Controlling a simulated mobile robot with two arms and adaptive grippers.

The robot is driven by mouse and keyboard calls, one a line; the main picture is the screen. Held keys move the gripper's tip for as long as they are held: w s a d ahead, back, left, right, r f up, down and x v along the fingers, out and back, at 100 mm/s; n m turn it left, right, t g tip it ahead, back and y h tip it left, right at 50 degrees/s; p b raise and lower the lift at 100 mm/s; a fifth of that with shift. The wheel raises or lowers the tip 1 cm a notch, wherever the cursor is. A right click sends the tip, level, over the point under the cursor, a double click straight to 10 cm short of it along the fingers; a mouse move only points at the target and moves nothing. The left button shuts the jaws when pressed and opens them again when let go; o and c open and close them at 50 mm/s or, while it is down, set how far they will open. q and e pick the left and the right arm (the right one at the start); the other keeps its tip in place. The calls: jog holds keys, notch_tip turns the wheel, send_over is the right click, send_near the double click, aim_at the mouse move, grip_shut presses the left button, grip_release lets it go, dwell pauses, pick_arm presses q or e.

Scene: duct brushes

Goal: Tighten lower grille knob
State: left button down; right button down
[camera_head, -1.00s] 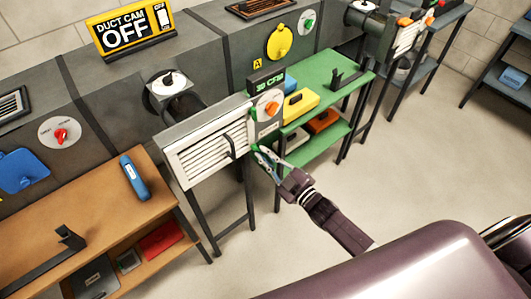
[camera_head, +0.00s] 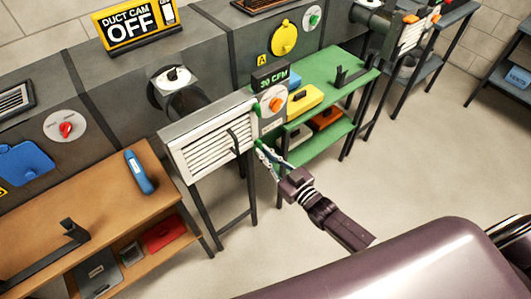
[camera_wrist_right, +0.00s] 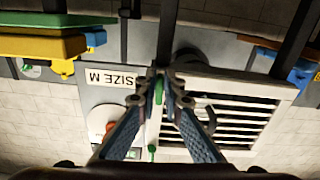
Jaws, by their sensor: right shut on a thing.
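The white slatted grille (camera_head: 208,142) is on the front of the grey duct box, and it also shows upside down in the right wrist view (camera_wrist_right: 235,112). The small green lower knob (camera_wrist_right: 160,98) is at the grille's side edge, between my right fingertips. My right gripper (camera_wrist_right: 159,90) is shut on it; in the head view my right gripper (camera_head: 260,147) reaches the grille's lower right corner. A second green knob (camera_wrist_right: 152,149) shows further along the same edge. Its exact turn angle cannot be read. My left gripper is not in view.
Beside the grille is a panel with an orange dial (camera_head: 276,105) under a "30 CFM" display (camera_head: 271,80). A dark curved handle (camera_head: 233,142) stands out from the grille. A green bench (camera_head: 325,75) is to the right, a wooden bench (camera_head: 95,190) to the left. The floor in front is clear.

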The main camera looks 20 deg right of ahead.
dwell(0.4)
jog(key=c, duration=2.1)
grip_release()
jog(key=v, duration=1.2)
jog(key=s+d+f+m+g+h, duration=0.15)
jog(key=s+f, duration=0.25)
jog(key=f, duration=0.5)
jog(key=s+d+f+g+h, duration=0.1)
jog(key=s+f+g+h, duration=0.15)
jog(key=f, duration=0.55)
jog(key=s+d+f+g+h, duration=0.1)
jog(key=s+d+f+g, duration=0.2)
jog(key=f, duration=0.6)
jog(key=s+a+f+g, duration=0.1)
jog(key=s+f+g, duration=0.2)
jog(key=s, duration=0.6)
jog(key=s+a+f+g, duration=0.1)
jog(key=s+f+g, duration=0.2)
jog(key=s+f, duration=0.4)
jog(key=s+a+f+g+h, duration=0.1)
jog(key=s+f+g, duration=0.2)
jog(key=s, duration=0.9)
jog(key=shift+s+a+f+m, duration=0.2)
jog(key=shift+f, duration=0.45)
jog(key=shift+s+a+f+m, duration=0.15)
jog(key=shift+a+f, duration=0.05)
jog(key=shift+f, duration=0.45)
